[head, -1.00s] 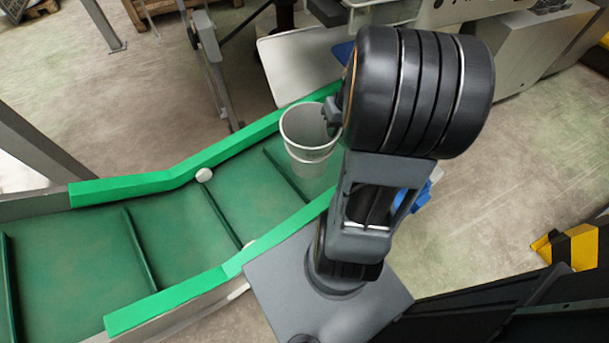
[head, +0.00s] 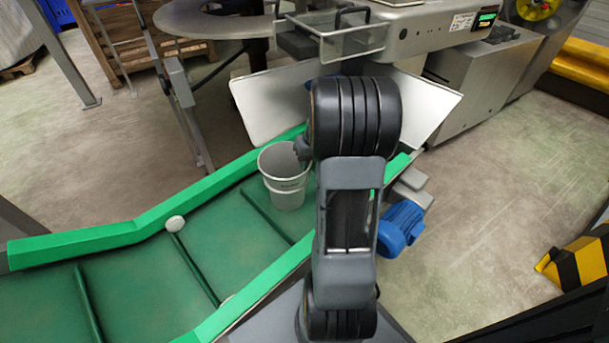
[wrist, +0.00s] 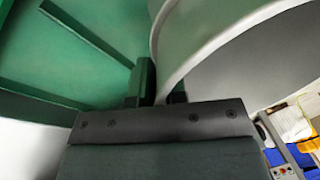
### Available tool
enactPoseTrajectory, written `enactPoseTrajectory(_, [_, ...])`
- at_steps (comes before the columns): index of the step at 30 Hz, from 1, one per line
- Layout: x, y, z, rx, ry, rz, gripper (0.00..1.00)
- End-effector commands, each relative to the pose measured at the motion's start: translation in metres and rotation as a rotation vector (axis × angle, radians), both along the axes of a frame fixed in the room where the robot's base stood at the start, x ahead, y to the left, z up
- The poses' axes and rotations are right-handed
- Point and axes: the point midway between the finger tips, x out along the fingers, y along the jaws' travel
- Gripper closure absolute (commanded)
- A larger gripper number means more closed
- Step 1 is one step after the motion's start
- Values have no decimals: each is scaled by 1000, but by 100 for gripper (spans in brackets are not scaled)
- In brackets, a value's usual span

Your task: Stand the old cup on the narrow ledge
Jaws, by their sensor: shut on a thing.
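A pale, see-through cup (head: 286,188) appears upright, open end up, over the green conveyor in the head view. My gripper (head: 303,148) holds it by the right side of its rim; my arm hides part of that side. In the wrist view, the cup's wall and curved rim (wrist: 235,62) pass between the two dark fingers of my gripper (wrist: 161,88). I cannot tell whether the cup's bottom touches the belt. I cannot tell which edge is the narrow ledge.
The conveyor belt (head: 140,280) has cross ribs and raised green side rails (head: 95,240). A white knob (head: 175,224) sits by the far rail. White panels (head: 270,105) and a machine stand behind. A blue motor (head: 401,226) is right of my arm. Open floor lies further right.

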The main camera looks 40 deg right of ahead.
Motion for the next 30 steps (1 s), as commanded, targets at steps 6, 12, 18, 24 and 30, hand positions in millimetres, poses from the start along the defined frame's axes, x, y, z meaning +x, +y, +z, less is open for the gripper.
enactPoseTrajectory(6, [13,-4,-17,0,-1,-1,100])
enactPoseTrajectory(12, [18,-5,-22,0,-1,-1,100])
enactPoseTrajectory(18, [23,-6,-46,1,0,-1,100])
enactPoseTrajectory(24, [23,-7,-58,-1,-3,-2,100])
enactPoseTrajectory(30, [23,-6,-58,0,-2,-1,100])
